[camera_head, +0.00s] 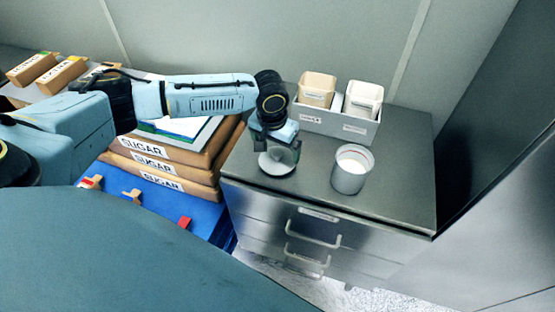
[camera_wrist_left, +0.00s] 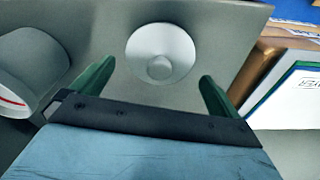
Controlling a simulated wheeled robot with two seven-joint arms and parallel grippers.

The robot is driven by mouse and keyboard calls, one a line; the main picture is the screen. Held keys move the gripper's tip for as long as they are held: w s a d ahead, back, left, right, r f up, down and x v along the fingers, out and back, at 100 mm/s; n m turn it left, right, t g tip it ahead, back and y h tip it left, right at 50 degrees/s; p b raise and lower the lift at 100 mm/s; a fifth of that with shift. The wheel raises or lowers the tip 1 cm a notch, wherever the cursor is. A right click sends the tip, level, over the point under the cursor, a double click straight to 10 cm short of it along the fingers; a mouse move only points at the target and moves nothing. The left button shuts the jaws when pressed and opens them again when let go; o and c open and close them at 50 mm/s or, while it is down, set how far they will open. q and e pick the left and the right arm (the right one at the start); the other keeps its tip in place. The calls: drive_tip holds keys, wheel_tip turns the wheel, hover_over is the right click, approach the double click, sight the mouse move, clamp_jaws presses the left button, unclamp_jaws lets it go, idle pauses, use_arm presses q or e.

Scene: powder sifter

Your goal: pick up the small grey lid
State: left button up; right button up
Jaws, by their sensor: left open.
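The small grey lid (camera_wrist_left: 161,54) is a round disc with a knob in its middle. It lies on the dark metal cabinet top and also shows in the head view (camera_head: 276,163), below my left gripper. My left gripper (camera_wrist_left: 154,88) is open, with its green fingers spread to either side of the lid's near edge. It is apart from the lid and holds nothing; it also shows in the head view (camera_head: 277,152), pointing down. My right gripper is not in view.
A grey cylindrical canister (camera_head: 350,176) with pale contents stands right of the lid. A grey tray (camera_head: 337,124) with two small containers is behind. The cabinet top's right part (camera_head: 405,160) is clear.

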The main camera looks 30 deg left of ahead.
sight(277, 153)
use_arm(q)
drive_tip(key=f, duration=0.4)
drive_tip(key=shift+w+f, duration=0.3)
drive_tip(key=shift+w, duration=0.1)
